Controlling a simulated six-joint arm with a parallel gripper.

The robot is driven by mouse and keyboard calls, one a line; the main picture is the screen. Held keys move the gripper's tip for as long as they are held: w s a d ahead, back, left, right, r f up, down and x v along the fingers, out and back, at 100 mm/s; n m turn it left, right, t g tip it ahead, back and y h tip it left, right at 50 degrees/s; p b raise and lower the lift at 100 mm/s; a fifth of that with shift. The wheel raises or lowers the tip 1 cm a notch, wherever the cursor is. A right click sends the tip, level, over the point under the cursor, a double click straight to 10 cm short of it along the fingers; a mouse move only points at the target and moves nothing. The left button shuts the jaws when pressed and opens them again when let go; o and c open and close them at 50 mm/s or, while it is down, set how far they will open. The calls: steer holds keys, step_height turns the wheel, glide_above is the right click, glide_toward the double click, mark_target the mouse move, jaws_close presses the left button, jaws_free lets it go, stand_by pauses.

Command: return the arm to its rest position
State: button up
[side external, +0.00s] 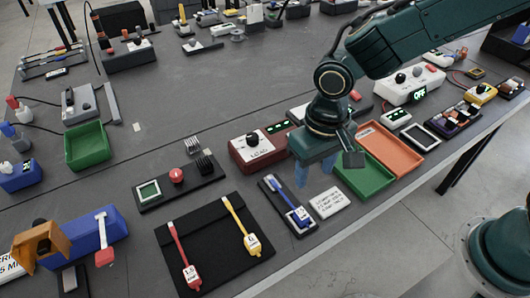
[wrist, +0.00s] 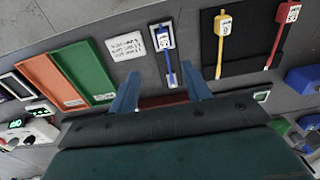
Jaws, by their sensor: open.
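My gripper (side external: 315,172) hangs over the work table, held by my dark green arm, with its blue fingers pointing down. In the wrist view the two blue fingers (wrist: 160,92) stand apart with nothing between them. The gripper is open and empty. Just beyond the fingertips in the wrist view is a blue-handled tool (wrist: 171,68) on a small dark holder. In the side view this tool (side external: 286,198) lies in front of my gripper, below and slightly left of it. A green tray (side external: 368,185) is close on the right, partly hidden by my gripper.
A red box with a dial (side external: 258,148) stands just behind and left of my gripper. An orange tray (side external: 392,148) is to the right. A black mat (side external: 215,262) with red and yellow tools lies front left. Bare grey table (side external: 200,90) shows at back left.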

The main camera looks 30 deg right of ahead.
steer(key=s+d+r+t, duration=0.2)
steer(key=s+d+r, duration=0.2)
steer(key=d+r, duration=0.35)
steer(key=s+d+r+t, duration=0.2)
steer(key=s+d+r, duration=0.1)
steer(key=d+r, duration=0.5)
steer(key=s+d+t, duration=0.1)
steer(key=s+d, duration=0.4)
steer(key=s, duration=0.2)
steer(key=shift+d+r, duration=0.3)
steer(key=shift+r, duration=0.1)
